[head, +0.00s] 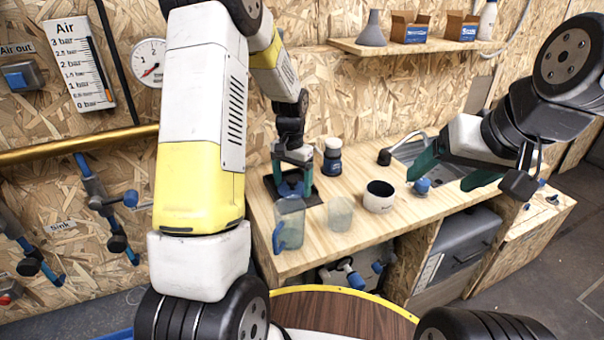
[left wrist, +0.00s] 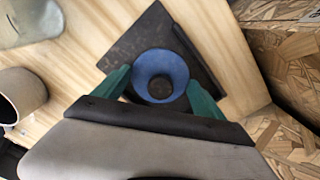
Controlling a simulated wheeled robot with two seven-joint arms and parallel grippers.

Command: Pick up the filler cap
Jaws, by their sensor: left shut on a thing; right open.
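The filler cap, a blue round piece with a dark centre (left wrist: 158,62), sits between the green fingers of my left gripper (left wrist: 160,84) in the left wrist view. My left gripper is shut on it, over a dark square mat (left wrist: 138,40). In the head view the left gripper (head: 293,178) reaches down at the left of the wooden bench, and the blue cap (head: 291,188) shows low between its fingers. I cannot tell whether the cap touches the mat. My right gripper (head: 452,174) is open, its green fingers wide apart over the bench's right part, near the sink.
A clear jug with a blue handle (head: 290,222), a clear cup (head: 340,213) and a white mug (head: 379,198) stand along the bench's front. A sink (head: 415,150) and a blue knob (head: 423,186) are further right.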

